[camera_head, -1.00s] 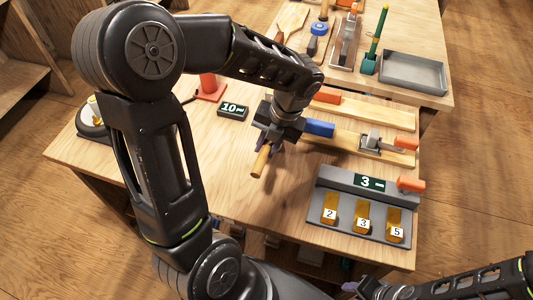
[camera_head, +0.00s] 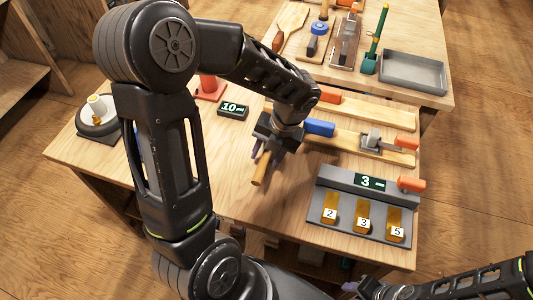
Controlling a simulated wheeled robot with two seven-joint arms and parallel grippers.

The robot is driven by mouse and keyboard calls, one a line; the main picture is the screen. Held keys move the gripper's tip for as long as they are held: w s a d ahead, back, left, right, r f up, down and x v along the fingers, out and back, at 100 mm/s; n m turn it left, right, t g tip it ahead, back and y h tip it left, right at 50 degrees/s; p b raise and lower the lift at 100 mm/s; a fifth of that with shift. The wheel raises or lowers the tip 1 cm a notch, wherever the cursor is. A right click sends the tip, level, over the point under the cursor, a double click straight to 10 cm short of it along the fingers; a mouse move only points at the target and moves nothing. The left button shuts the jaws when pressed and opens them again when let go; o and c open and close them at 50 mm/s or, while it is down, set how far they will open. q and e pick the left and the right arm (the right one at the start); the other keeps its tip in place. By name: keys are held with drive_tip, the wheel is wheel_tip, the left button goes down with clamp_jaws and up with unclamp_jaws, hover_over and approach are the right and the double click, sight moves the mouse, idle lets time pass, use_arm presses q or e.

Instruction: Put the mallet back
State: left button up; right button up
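A light wooden handle (camera_head: 261,170), which I take to be the mallet's, slants down from my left gripper (camera_head: 266,155) at the middle of the wooden table. The fingers of my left gripper lie around the handle and appear shut on it. The mallet's head is not clearly visible; the gripper and wrist cover the handle's upper end. My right gripper (camera_head: 361,288) is low at the bottom edge, in front of the table and apart from the mallet. Its fingers are too small and partly cut off to judge.
Right of the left gripper are a blue block (camera_head: 320,127) and boards with a clamp (camera_head: 372,142). A grey rack (camera_head: 345,231) with numbered tags stands front right. A "10" display (camera_head: 233,112) is behind. An empty grey tray (camera_head: 412,72) is on the back table.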

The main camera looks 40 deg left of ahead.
use_arm(q)
drive_tip(key=v, duration=1.2)
drive_tip(key=shift+r, duration=0.2)
idle(0.6)
